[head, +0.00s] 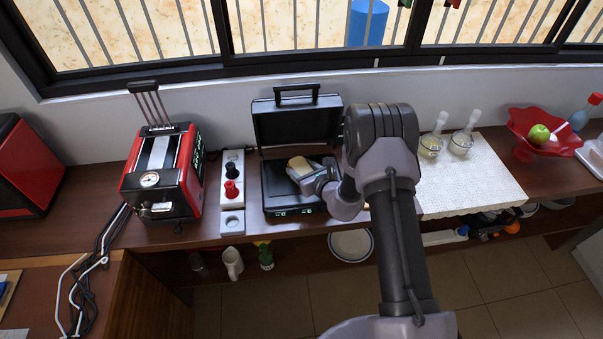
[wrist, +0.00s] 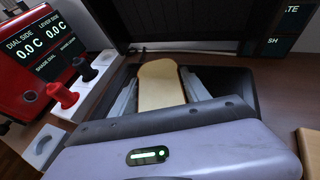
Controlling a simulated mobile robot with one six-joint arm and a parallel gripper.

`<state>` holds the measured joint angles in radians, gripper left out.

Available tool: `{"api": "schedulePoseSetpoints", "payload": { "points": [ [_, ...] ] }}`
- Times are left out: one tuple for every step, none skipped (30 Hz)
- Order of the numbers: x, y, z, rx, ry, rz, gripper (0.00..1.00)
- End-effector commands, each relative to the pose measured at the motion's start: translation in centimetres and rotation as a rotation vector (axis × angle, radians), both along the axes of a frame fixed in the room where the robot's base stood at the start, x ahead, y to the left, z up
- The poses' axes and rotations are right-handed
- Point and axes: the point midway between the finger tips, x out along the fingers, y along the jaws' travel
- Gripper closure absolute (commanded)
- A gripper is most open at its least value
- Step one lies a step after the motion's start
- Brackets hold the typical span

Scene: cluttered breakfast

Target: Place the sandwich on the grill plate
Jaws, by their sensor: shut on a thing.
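The sandwich (head: 300,164), a pale tan slab of bread, is held at my gripper over the black grill's lower plate (head: 279,202). The wrist view shows the sandwich (wrist: 160,84) between the two grey fingers of my gripper (wrist: 159,92), its near end hidden behind the gripper body. The grill's lid (head: 297,122) stands open, upright at the back. My gripper (head: 312,170) is shut on the sandwich. I cannot tell whether the sandwich touches the plate.
A red toaster-like machine (head: 161,172) and a white panel with red and black knobs (head: 232,170) stand left of the grill. A white mat (head: 470,190) with two glass jars lies to the right. A red fruit bowl (head: 540,125) is farther right.

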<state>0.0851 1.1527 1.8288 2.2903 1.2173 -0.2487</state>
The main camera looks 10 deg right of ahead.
Motion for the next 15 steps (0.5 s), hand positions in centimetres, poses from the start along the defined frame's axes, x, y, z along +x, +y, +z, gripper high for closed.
{"api": "schedulePoseSetpoints", "payload": {
  "points": [
    [-0.01,-0.01,-0.86,0.000,0.000,0.000,0.88],
    [0.00,-0.02,-0.79,0.000,-0.001,0.000,0.88],
    [0.00,-0.03,-0.60,-0.001,-0.001,-0.001,0.88],
    [0.00,-0.03,-0.55,-0.001,-0.001,-0.001,0.88],
    [-0.01,-0.04,-0.52,-0.001,-0.001,-0.001,0.88],
    [-0.02,-0.03,-0.51,-0.001,-0.001,-0.001,0.88],
    [-0.02,-0.04,-0.54,-0.001,-0.001,-0.001,0.88],
    [-0.02,-0.04,-0.63,-0.001,-0.001,-0.001,0.88],
    [-0.02,-0.04,-0.81,-0.001,-0.001,-0.001,0.88],
    [-0.02,-0.04,-0.93,-0.001,-0.001,-0.001,0.88],
    [-0.04,-0.04,-0.95,-0.001,-0.001,-0.001,0.44],
    [-0.04,-0.04,-0.86,-0.001,-0.001,-0.001,0.36],
    [-0.05,-0.04,-0.84,-0.001,-0.001,-0.001,0.30],
    [-0.04,-0.04,-0.83,-0.001,-0.001,-0.001,0.24],
    [-0.04,-0.04,-0.82,-0.001,-0.001,-0.001,0.24]
  ]
}}
